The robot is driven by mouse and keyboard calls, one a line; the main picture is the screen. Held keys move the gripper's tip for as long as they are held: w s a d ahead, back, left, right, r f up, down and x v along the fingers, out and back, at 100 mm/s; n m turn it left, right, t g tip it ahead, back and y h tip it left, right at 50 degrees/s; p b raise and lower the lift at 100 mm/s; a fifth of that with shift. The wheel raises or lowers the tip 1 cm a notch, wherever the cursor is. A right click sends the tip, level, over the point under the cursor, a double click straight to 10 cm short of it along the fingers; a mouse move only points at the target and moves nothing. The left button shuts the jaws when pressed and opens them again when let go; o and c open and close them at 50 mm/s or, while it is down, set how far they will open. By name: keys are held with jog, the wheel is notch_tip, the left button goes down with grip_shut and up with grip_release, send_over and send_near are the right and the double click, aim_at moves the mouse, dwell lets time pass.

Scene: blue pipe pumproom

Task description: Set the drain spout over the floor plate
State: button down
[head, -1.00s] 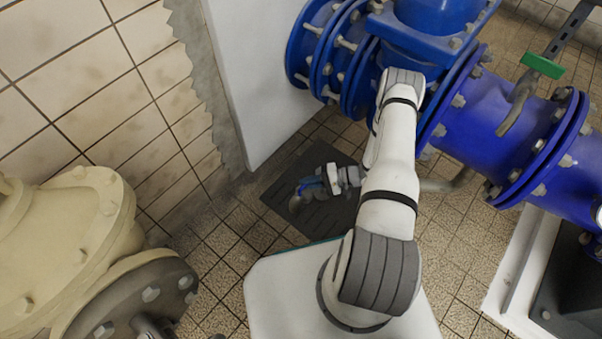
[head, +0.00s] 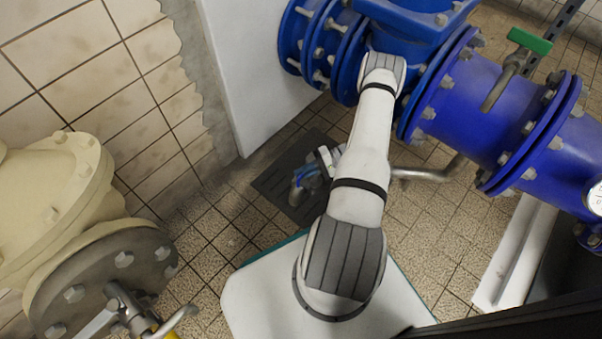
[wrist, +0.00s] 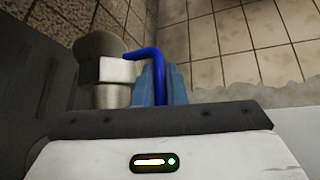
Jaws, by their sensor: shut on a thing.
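The floor plate (head: 266,184) is a dark, ribbed rectangle in the tiled floor, left of my arm in the head view. My gripper (head: 308,176) is low over its right part, partly covered by my forearm. It is shut on a small grey metal fitting with a blue lever, seemingly the drain spout (head: 296,192). In the wrist view the spout (wrist: 110,80) is a grey rounded body beside the bluish fingers (wrist: 165,84), with a bent blue rod above them. The spout's lower end and its height over the plate are unclear.
A bent grey pipe (head: 432,174) runs near the floor right of my arm. Large blue flanged pipes (head: 480,105) stand behind it. A cream valve body (head: 60,200) is at left, and a white wall panel (head: 262,75) is behind the plate. Tiles between are clear.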

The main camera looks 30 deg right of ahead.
jog(key=shift+s+a+f, duration=0.25)
jog(key=shift+s, duration=0.05)
jog(key=c, duration=1.5)
grip_release()
jog(key=shift+w+d, duration=0.1)
jog(key=shift+w+d+r, duration=0.1)
